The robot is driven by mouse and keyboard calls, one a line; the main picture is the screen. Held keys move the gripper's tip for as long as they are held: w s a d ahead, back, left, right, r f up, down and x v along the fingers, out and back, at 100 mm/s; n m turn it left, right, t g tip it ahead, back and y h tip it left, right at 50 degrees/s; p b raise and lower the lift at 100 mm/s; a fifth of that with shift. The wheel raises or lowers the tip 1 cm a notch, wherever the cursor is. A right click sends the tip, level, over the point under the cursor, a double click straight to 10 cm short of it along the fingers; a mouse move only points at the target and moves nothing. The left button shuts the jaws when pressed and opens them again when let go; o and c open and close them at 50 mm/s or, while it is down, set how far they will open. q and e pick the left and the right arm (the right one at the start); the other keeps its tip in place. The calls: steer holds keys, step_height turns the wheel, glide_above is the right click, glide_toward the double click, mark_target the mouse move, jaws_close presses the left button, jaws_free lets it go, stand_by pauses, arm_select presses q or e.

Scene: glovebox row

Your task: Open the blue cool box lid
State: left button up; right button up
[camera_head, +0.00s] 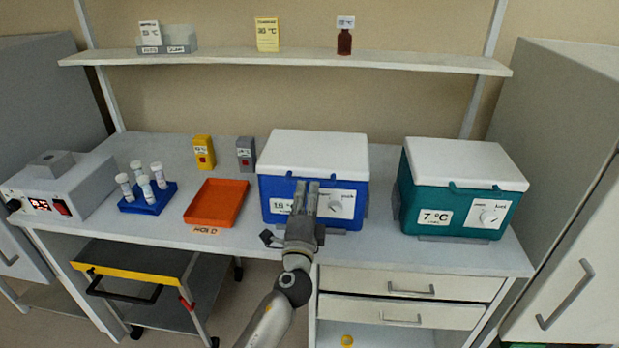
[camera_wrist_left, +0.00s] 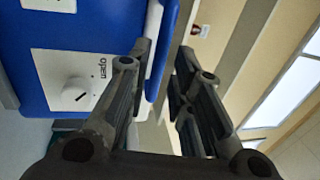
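The blue cool box (camera_head: 274,205) stands on the bench, its white lid (camera_head: 314,150) down on it. Its front has a temperature label (camera_head: 282,206) and a dial (camera_head: 336,206); the dial also shows in the left wrist view (camera_wrist_left: 78,92), beside the word "open". My left gripper (camera_head: 307,184) is in front of the box, its tips near the lid's front edge. In the left wrist view its fingers (camera_wrist_left: 163,52) are apart, with a blue edge part of the box in the gap between them. I cannot tell whether they touch it. My right gripper is not in view.
A teal cool box (camera_head: 418,205) with a closed white lid stands to the right. An orange tray (camera_head: 216,202) and a blue rack (camera_head: 148,203) of vials are to the left. A shelf (camera_head: 285,57) runs above the bench. Drawers (camera_head: 411,285) are below.

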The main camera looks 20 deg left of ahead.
mark_target(309, 180)
arm_select(q)
steer(key=shift+p+x, duration=0.3)
steer(key=shift+x, duration=1.9)
jaws_close()
